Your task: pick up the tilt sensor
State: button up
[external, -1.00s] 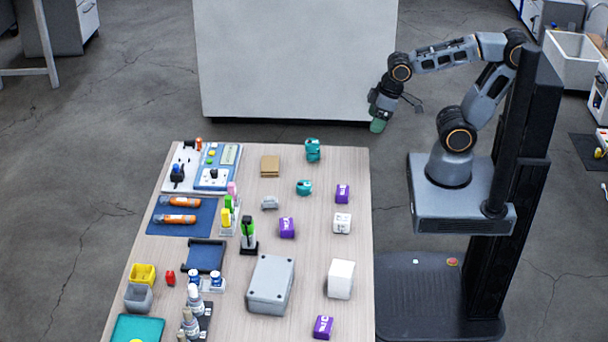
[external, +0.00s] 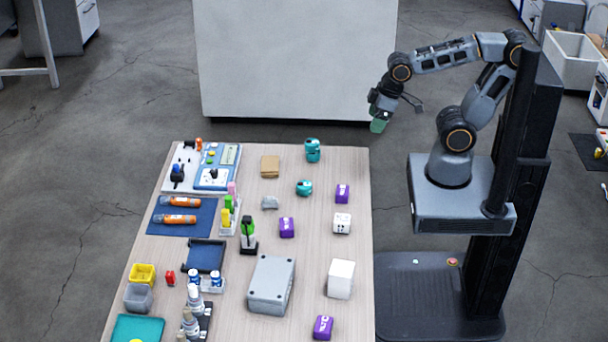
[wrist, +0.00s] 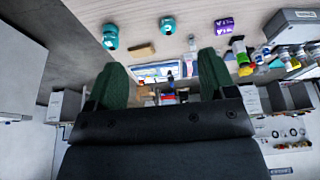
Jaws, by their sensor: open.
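I cannot tell which small part is the tilt sensor; the labels are too small to read. Small candidates on the table are two teal parts (external: 312,150) (external: 304,188), purple blocks (external: 342,193) (external: 287,227) (external: 323,327), a white marked block (external: 342,223) and a small grey part (external: 269,202). My gripper (external: 380,125) hangs in the air beyond the table's far right corner, apart from all of these. In the wrist view my gripper (wrist: 162,82) shows two green fingers spread apart with nothing between them. Teal parts (wrist: 110,36) (wrist: 167,25) and a purple block (wrist: 224,25) show beyond them.
The wooden table (external: 310,265) also holds a tan block (external: 270,166), a grey box (external: 271,284), a white cube (external: 340,279), a blue mat (external: 181,216) with orange tubes, and bottles (external: 193,299). A large pale cabinet (external: 297,60) stands behind. The table's right side has gaps between parts.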

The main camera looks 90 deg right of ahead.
jog(key=shift+c, duration=0.4)
jog(key=m+g+b, duration=0.4)
jog(key=m+b, duration=0.5)
jog(key=m, duration=0.9)
send_over(343, 190)
notch_tip(343, 190, down, 12)
jog(key=shift+m, duration=0.4)
notch_tip(343, 190, down, 14)
jog(key=b, duration=0.2)
jog(key=shift+r+b, duration=0.2)
jog(key=shift+b, duration=0.2)
jog(key=shift+c, duration=0.4)
jog(key=c, duration=1)
